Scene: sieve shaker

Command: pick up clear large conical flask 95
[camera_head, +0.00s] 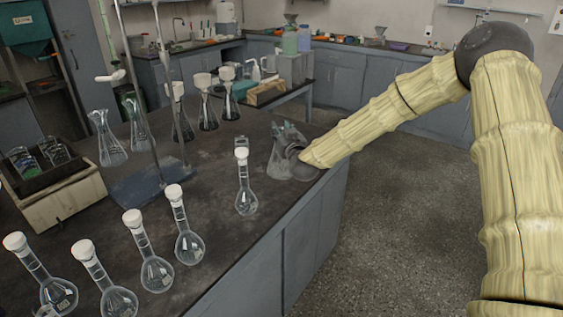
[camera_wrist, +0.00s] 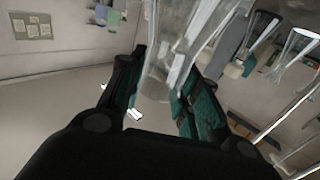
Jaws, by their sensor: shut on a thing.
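My gripper (camera_head: 293,150) is at the right edge of the dark bench, shut on a clear conical flask (camera_head: 279,162). The flask looks upright at the bench's edge, partly hidden by the gripper. Whether its base touches the bench I cannot tell. In the wrist view, clear glass of the flask (camera_wrist: 160,72) rises between the two teal-padded fingers of the gripper (camera_wrist: 166,92). The flask's label is not readable.
A stoppered volumetric flask (camera_head: 246,188) stands just left of my gripper. Several more stand at front left. A retort stand base (camera_head: 150,186), open conical flasks (camera_head: 108,142) and stoppered ones (camera_head: 206,108) are farther left. Open floor (camera_head: 400,220) lies right of the bench.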

